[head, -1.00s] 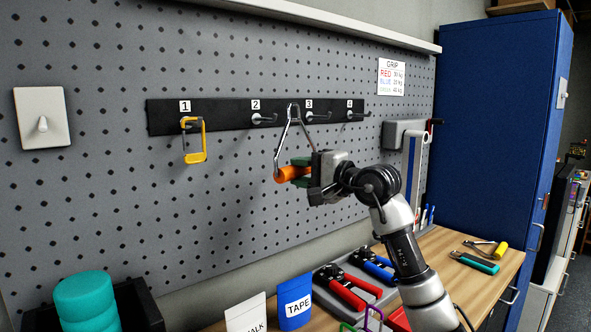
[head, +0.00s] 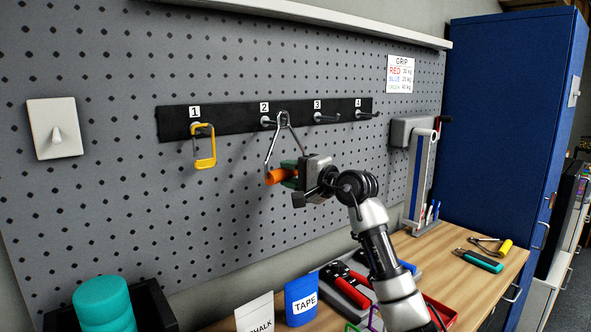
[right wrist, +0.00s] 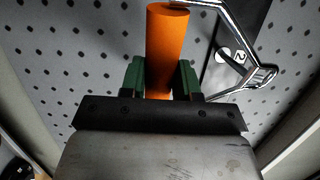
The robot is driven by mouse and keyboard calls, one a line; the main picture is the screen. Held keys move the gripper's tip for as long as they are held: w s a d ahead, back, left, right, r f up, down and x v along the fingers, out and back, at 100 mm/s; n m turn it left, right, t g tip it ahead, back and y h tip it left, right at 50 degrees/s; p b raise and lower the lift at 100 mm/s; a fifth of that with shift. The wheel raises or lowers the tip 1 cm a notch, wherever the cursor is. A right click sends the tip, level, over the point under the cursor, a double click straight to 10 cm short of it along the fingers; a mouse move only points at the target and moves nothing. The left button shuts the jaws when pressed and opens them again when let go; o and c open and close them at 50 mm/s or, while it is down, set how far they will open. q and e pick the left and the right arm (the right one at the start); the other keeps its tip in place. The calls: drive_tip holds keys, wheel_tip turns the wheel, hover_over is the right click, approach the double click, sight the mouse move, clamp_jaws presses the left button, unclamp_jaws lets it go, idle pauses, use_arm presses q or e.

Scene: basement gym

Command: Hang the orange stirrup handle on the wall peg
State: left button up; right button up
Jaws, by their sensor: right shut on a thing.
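The stirrup handle has an orange grip (head: 277,177) and a metal triangular frame with a loop at its top. My right gripper (head: 290,174) is shut on the orange grip, which also shows between the green finger pads in the right wrist view (right wrist: 167,50). The handle is upright, its top loop (head: 283,117) near peg 2 (head: 268,120), slightly to its right in the head view. I cannot tell whether the loop touches the peg. The black peg rail (head: 235,119) has numbered pegs; peg 3 (head: 322,117) is bare. My left gripper is not in view.
Peg 4 (head: 366,114) is bare. Below, the wooden bench (head: 450,258) holds a tape pouch (head: 301,300), a chalk bag (head: 255,314) and hand grippers.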

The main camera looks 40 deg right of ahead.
drive_tip(key=shift+w+d+r+p, duration=0.1)
drive_tip(key=shift+w+d+p, duration=0.1)
drive_tip(key=shift+w+p, duration=1.3)
drive_tip(key=shift+w+d+f+b, duration=0.1)
drive_tip(key=shift+w+f+b, duration=0.85)
drive_tip(key=shift+b, duration=0.3)
drive_tip(key=shift+r, duration=0.1)
drive_tip(key=o, duration=1)
